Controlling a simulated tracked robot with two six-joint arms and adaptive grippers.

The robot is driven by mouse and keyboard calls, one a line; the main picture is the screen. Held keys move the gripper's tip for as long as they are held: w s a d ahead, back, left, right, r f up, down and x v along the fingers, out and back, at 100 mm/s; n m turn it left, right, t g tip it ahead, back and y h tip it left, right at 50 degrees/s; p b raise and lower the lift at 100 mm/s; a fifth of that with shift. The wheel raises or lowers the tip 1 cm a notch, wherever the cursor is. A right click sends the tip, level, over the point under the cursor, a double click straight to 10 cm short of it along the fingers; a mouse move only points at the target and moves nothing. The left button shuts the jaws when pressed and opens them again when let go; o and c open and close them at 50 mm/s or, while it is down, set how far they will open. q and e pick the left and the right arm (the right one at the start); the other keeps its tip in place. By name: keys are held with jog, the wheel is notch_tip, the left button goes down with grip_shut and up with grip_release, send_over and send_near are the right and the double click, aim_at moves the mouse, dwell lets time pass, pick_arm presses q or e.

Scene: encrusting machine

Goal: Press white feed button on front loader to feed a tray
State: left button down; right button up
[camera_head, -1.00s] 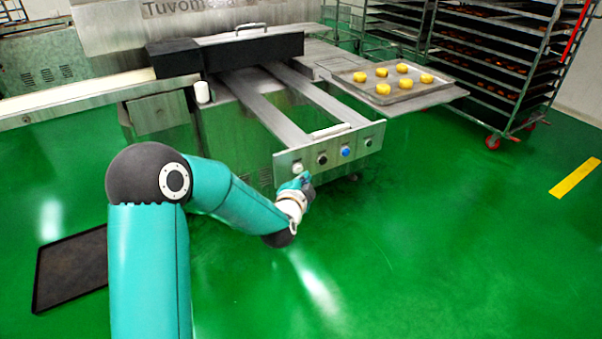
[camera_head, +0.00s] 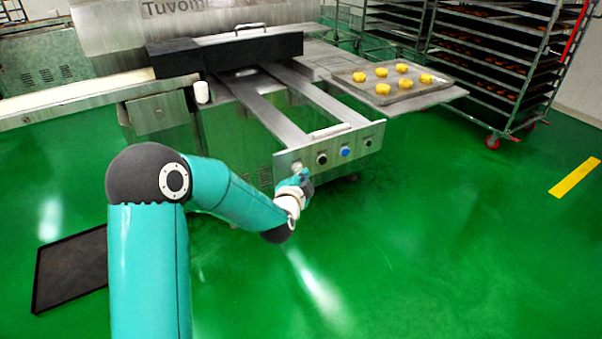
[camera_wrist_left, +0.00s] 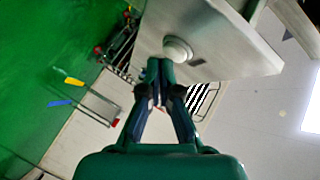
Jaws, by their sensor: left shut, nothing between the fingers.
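The front loader's metal panel (camera_head: 330,148) faces me with a row of buttons. The white feed button (camera_head: 297,167) is at its left end, just above my left fingertips. In the left wrist view the round white button (camera_wrist_left: 178,50) stands out from the panel plate (camera_wrist_left: 215,45). My left gripper (camera_head: 304,177) is shut and empty. Its fingertips (camera_wrist_left: 160,66) lie right beside the button's edge in the wrist view; I cannot tell whether they touch it. My right gripper is not in view.
A black button (camera_head: 321,158) and a blue button (camera_head: 345,152) sit farther right on the panel. A tray (camera_head: 395,98) with several yellow pieces rests on the machine's right side. A rack (camera_head: 490,65) stands behind.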

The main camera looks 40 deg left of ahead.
pick_arm(q)
jog(key=shift+w+a, duration=0.15)
jog(key=shift+a, duration=0.25)
dwell(0.7)
jog(key=shift+d, duration=0.1)
jog(key=shift+s+d, duration=0.3)
jog(key=shift+d, duration=0.4)
